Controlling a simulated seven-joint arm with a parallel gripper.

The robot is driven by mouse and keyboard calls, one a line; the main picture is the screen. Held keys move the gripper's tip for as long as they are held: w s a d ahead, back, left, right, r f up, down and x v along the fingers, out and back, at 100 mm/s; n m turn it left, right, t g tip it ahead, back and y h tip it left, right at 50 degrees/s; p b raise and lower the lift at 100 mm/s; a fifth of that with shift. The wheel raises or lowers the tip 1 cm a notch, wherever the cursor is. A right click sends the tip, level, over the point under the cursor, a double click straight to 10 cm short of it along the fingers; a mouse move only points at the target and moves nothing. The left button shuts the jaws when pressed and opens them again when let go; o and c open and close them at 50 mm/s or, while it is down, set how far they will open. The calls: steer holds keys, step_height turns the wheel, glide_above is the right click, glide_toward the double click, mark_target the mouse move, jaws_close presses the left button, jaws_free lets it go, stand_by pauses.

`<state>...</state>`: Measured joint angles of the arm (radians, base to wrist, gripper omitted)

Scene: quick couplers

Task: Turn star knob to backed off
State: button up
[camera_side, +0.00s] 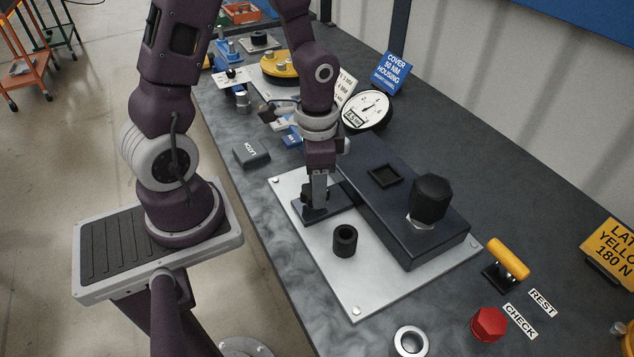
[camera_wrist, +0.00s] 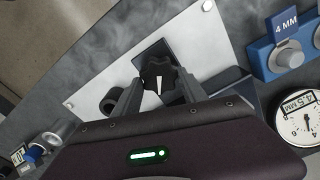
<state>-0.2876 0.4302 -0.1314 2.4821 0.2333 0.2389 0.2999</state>
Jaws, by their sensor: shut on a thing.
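The star knob (camera_wrist: 159,75) is black and lobed, with a white pointer line on its top. It stands on a dark block (camera_side: 343,202) on the light metal plate (camera_side: 368,292). My gripper (camera_side: 316,192) points down over this block, and its fingers stand on both sides of the knob. In the wrist view my gripper (camera_wrist: 160,88) is shut on the star knob. In the side view the fingers hide most of the knob. I see no label for backed off near it.
A long dark housing (camera_side: 437,252) with a black hex knob (camera_side: 431,197) lies right of my gripper. A black ring (camera_side: 345,240) stands on the plate in front. A dial gauge (camera_side: 367,110) is behind. A yellow handle (camera_side: 508,258) and red knob (camera_side: 488,323) are at the right.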

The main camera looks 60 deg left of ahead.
steer(key=n, duration=0.6)
steer(key=shift+a+n, duration=0.15)
steer(key=shift+n, duration=0.15)
stand_by(0.5)
steer(key=o, duration=1.4)
steer(key=shift+c, duration=0.2)
step_height(320, 180, up, 7)
steer(key=shift+r, duration=0.1)
